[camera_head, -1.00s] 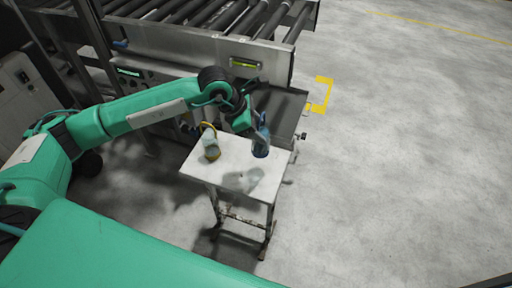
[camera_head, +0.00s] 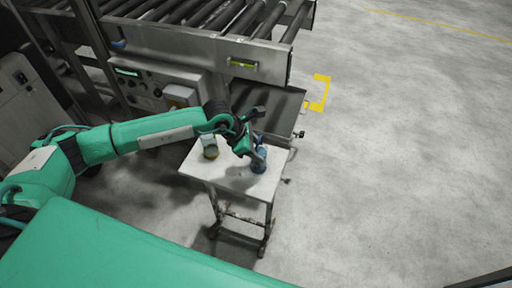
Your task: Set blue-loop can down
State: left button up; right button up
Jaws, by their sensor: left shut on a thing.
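The blue-loop can (camera_head: 259,166) is at the right part of the small white table (camera_head: 228,178). It is upright, and its base looks to be at the tabletop; I cannot tell for sure whether it touches. My left gripper (camera_head: 259,156) is shut on it from above and partly hides its upper part. My right gripper is not in view.
A roller conveyor (camera_head: 215,20) with a metal frame stands behind the table. A dark metal shelf (camera_head: 270,105) juts out just behind the tabletop. The tabletop's front is bare. Open concrete floor (camera_head: 400,150) lies to the right.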

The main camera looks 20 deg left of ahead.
pick_arm(q)
jog(key=o, duration=1.2)
jog(key=shift+c, duration=0.2)
jog(key=shift+o, duration=1.3)
jog(key=b+v, duration=0.1)
jog(key=v, duration=1.1)
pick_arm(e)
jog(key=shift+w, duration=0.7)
pick_arm(q)
jog(key=shift+r, duration=0.1)
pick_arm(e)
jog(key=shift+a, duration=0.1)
